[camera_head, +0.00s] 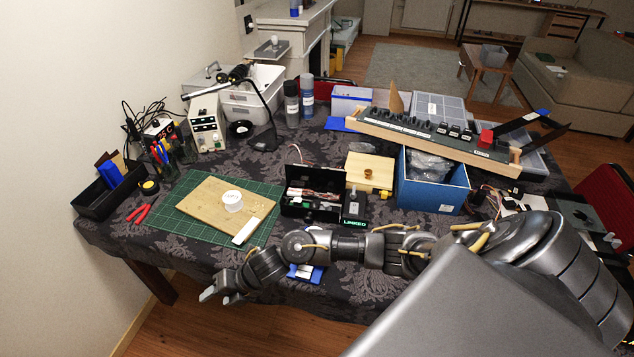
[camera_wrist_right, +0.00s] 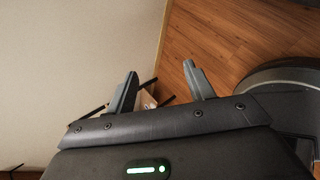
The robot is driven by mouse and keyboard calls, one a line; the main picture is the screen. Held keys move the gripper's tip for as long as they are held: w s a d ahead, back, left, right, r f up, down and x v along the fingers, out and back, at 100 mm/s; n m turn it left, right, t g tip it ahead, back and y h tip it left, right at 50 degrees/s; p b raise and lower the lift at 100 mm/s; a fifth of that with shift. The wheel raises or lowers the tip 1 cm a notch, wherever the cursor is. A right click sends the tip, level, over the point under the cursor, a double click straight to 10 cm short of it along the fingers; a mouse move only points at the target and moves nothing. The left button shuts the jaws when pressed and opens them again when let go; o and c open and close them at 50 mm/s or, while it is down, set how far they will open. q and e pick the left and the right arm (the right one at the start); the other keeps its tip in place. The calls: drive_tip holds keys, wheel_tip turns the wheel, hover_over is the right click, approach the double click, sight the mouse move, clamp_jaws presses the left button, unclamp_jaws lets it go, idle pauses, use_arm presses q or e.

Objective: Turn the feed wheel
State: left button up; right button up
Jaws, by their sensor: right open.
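No part is clearly marked as the feed wheel, and I cannot tell which one it is. A small brass-coloured round piece (camera_head: 371,174) sits on a pale wooden block (camera_head: 358,170) near the table's middle. A white round piece (camera_head: 232,201) sits on a wooden board to the left. My right gripper (camera_head: 219,297) reaches across to the left, low at the table's front edge and apart from these pieces. In the right wrist view the right gripper (camera_wrist_right: 162,86) is open and empty, with wall and floor beyond. My left gripper is not in view.
A black open case (camera_head: 314,194) and a small box with a green "LINKED" display (camera_head: 355,221) stand mid-table. A blue box (camera_head: 432,186) and a long knobbed panel (camera_head: 435,136) lie to the right. Red pliers (camera_head: 139,213) and a green mat (camera_head: 178,222) are left.

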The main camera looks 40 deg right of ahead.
drive_tip(key=s+d+r+n+g+h, duration=0.2)
drive_tip(key=d+r+n+h, duration=0.15)
drive_tip(key=d+n, duration=0.5)
drive_tip(key=s+d+r+n+g+h, duration=0.1)
drive_tip(key=s+d+r+n+h, duration=0.1)
drive_tip(key=d+r+n, duration=0.6)
drive_tip(key=s+d+r+n+g+h, duration=0.1)
drive_tip(key=s+d+n+g+h, duration=0.15)
drive_tip(key=d+n, duration=0.65)
drive_tip(key=f, duration=0.3)
drive_tip(key=d+f+m+p, duration=0.1)
drive_tip(key=f, duration=0.3)
drive_tip(key=w+d+f+m+p, duration=0.1)
drive_tip(key=f, duration=0.3)
drive_tip(key=shift+m+t, duration=0.25)
drive_tip(key=shift+t, duration=0.1)
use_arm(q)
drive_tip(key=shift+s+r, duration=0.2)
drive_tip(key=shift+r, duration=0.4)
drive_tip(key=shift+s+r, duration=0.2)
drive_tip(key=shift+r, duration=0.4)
use_arm(e)
drive_tip(key=c, duration=1)
